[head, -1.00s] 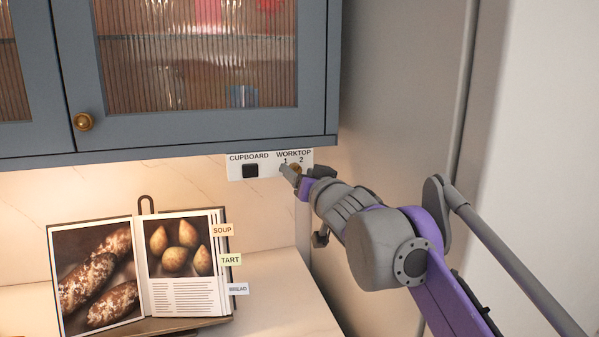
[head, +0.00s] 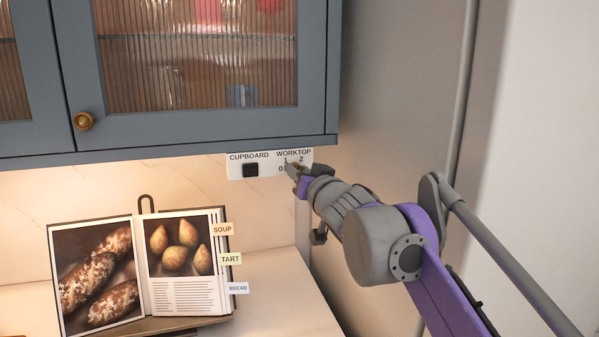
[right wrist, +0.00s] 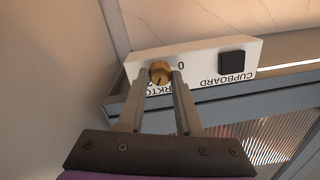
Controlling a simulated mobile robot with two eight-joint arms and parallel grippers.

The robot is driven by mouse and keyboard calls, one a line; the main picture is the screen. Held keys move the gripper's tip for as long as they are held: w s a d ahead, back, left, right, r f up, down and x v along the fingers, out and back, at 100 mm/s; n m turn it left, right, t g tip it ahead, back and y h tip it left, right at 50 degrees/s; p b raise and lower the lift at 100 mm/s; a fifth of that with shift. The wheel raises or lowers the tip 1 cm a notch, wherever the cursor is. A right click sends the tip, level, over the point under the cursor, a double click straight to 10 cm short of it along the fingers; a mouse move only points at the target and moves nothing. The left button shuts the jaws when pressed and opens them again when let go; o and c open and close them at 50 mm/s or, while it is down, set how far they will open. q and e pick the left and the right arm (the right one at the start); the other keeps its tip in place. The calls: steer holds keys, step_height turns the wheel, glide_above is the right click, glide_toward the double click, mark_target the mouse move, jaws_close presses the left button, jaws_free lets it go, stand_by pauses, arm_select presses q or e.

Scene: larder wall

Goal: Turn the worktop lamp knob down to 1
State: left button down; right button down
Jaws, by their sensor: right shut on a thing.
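The brass worktop knob (right wrist: 160,71) sits on the white switch panel (right wrist: 200,62), between the two finger tips of my right gripper (right wrist: 161,78), which is shut on it. A dark mark shows low on the knob's face in the right wrist view, on the side of the upside-down WORKTOP lettering. I cannot tell exactly which number it points at. In the head view, my right gripper (head: 293,169) covers most of the knob. The panel (head: 236,170) shows 0 at left, 1 above and 2 at upper right of the knob. My left gripper is not in view.
A black CUPBOARD switch (head: 250,170) is left of the knob on the same panel. The blue-grey wall cupboard (head: 200,128) hangs just above. An open cookbook (head: 181,298) stands on the worktop (head: 275,290) below. A tall grey side panel (head: 400,90) is close at right.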

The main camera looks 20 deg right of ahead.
steer(key=n+p, duration=0.1)
steer(key=n, duration=0.1)
steer(key=n+p, duration=0.4)
steer(key=shift+a+r, duration=0.1)
steer(key=shift+r, duration=0.2)
steer(key=shift+a+f+n+h+p, duration=0.1)
steer(key=shift+n+h+p, duration=0.05)
steer(key=shift+n+p, duration=1.1)
steer(key=shift+f+n+h+p, duration=0.15)
steer(key=shift+n+p, duration=0.7)
steer(key=shift+n, duration=0.7)
steer(key=c, duration=0.6)
jaws_free()
